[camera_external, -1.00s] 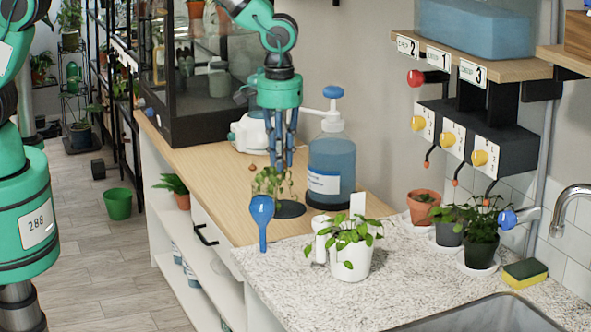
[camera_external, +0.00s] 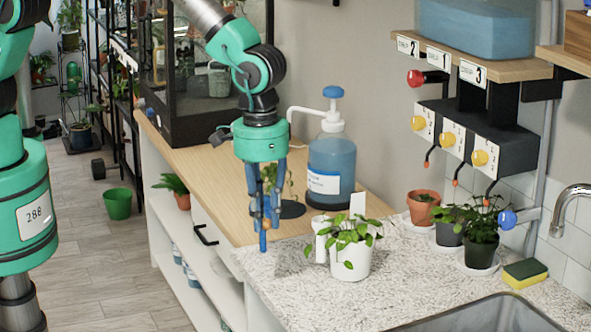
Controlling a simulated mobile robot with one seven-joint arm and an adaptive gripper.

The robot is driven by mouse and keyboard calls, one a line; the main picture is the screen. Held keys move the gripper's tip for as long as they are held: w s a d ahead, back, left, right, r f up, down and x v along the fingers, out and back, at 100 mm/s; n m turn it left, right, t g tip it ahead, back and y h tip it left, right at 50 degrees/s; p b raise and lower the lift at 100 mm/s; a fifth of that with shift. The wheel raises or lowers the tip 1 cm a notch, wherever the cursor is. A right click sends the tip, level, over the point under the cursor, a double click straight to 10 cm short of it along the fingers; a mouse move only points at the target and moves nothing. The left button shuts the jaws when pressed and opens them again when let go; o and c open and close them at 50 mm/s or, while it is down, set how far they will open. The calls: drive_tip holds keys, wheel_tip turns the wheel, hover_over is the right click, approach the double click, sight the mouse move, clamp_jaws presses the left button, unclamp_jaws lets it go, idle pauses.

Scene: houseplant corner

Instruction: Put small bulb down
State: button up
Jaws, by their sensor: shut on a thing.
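The small blue bulb (camera_external: 263,241) is upright at the left end of the speckled counter, by its edge. Its narrow lower stem shows below my fingers; its round top is mostly hidden by them. My gripper (camera_external: 265,212) points down and is shut on the bulb. Whether the stem's tip touches the counter or is slightly above it, I cannot tell.
A white pot with a leafy plant (camera_external: 350,262) stands just right of my gripper. A blue pump bottle (camera_external: 331,165) is behind it. Several potted plants, a sponge (camera_external: 525,273) and a sink (camera_external: 470,318) are at the right. The front middle counter (camera_external: 300,290) is clear.

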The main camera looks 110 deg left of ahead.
wheel_tip(320, 180, down, 10)
drive_tip(key=shift+a+f, duration=0.2)
idle(0.4)
hover_over(341, 311)
drive_tip(key=shift+w+f, duration=0.1)
drive_tip(key=shift+f, duration=0.6)
idle(0.5)
drive_tip(key=shift+f, duration=1.8)
drive_tip(key=shift+f, duration=0.15)
drive_tip(key=o, duration=0.7)
